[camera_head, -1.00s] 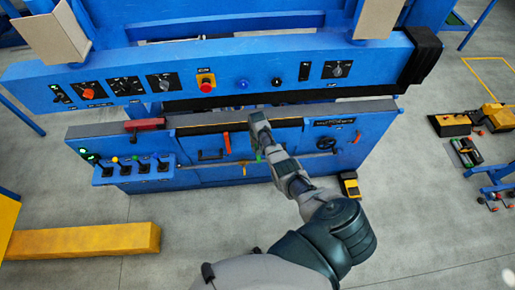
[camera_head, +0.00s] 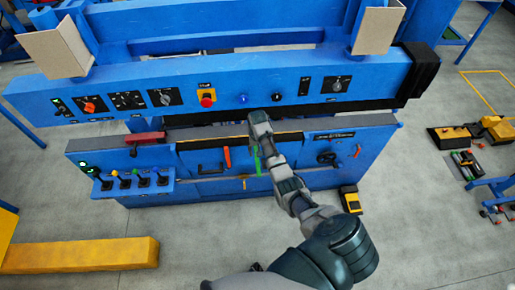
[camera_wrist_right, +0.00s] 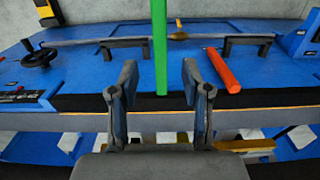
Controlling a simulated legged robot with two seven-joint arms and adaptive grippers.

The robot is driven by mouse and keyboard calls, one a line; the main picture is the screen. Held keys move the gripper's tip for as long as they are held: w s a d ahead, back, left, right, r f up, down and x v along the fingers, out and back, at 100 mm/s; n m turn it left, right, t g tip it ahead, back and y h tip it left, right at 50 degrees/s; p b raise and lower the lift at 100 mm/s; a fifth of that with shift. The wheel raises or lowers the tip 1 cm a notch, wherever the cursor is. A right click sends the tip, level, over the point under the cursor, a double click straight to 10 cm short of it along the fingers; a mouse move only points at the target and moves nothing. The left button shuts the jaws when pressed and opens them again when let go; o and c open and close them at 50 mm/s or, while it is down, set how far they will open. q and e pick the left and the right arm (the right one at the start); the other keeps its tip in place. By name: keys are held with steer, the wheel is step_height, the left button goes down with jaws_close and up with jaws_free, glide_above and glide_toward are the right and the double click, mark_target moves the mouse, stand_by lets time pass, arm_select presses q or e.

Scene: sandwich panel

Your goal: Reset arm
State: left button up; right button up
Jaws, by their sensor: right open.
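My right arm reaches up from the bottom of the head view. Its gripper (camera_head: 259,122) is in front of the blue machine (camera_head: 300,185), around the gap between the upper control panel (camera_head: 370,90) and the lower panel. In the right wrist view the gripper (camera_wrist_right: 159,80) is open, with its two fingers apart and nothing held. A green handle (camera_wrist_right: 161,45) shows between and beyond the fingertips; it also shows beside the arm in the head view (camera_head: 257,162). An orange-red handle (camera_wrist_right: 222,70) lies to the right of the fingers. My left gripper is out of view.
The upper panel carries a red emergency button (camera_head: 207,98) and several knobs. Small levers (camera_head: 143,180) stand at the lower left. A yellow beam (camera_head: 80,254) lies on the floor, and a yellow pedal (camera_head: 350,200) is at the right.

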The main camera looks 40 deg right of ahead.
steer(key=shift+r, duration=1.25)
